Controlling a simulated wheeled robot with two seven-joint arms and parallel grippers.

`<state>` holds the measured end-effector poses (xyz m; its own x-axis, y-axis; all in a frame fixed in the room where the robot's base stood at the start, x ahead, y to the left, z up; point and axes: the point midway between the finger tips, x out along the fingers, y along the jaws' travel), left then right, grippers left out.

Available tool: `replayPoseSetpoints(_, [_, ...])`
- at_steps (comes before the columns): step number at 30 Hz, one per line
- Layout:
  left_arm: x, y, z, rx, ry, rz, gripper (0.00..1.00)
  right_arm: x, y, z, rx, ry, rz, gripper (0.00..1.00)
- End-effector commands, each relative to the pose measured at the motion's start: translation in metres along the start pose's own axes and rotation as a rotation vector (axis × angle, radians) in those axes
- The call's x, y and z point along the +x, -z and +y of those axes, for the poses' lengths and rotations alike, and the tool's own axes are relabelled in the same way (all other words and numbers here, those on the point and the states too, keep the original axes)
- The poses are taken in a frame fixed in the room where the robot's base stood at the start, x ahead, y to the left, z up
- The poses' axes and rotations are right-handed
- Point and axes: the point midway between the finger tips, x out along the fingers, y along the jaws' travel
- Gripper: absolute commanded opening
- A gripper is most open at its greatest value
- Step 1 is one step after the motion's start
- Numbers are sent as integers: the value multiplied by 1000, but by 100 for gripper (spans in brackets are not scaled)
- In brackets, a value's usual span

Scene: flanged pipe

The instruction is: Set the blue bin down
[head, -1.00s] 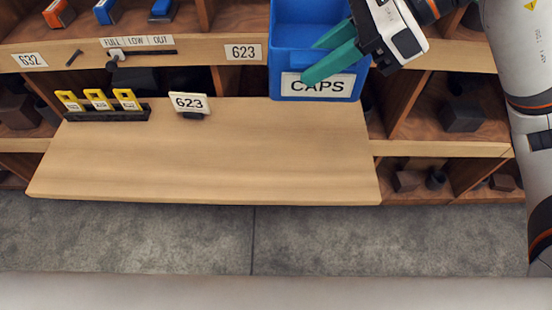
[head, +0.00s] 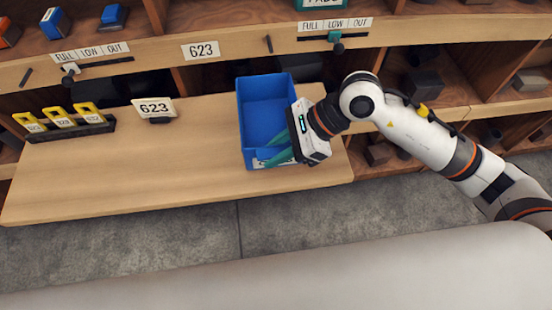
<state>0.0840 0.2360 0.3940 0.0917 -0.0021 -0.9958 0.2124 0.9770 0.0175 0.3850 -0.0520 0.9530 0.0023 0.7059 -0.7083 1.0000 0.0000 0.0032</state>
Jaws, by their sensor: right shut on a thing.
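The blue bin (head: 266,91) is at the right part of the wooden pull-out shelf (head: 90,180) in the head view, upright with its open top facing me. It looks empty inside. My right gripper (head: 277,150) has its green fingers at the bin's near right corner, shut on the bin's front wall. The fingers and the gripper body cover most of the white label on the front. I cannot tell for certain whether the bin's base touches the shelf. My left gripper is not in view.
A 623 sign (head: 155,109) and a black rack with yellow tags (head: 65,125) stand at the left of the shelf. The middle of the shelf is clear. Cubbies with a FULL/LOW/OUT slider (head: 338,38) rise behind the bin. Grey floor lies in front.

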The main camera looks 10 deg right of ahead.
Motion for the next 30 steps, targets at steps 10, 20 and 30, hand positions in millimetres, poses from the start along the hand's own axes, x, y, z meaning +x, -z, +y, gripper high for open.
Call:
replayPoseSetpoints(10, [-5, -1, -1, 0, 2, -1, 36, 29, -28, 0, 1, 1, 2, 0])
replayPoseSetpoints(20, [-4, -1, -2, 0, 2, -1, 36, 33, -33, 0, -2, -1, 2, 0])
replayPoseSetpoints(30, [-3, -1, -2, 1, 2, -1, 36, 34, -34, 0, 0, 0, 1, 47])
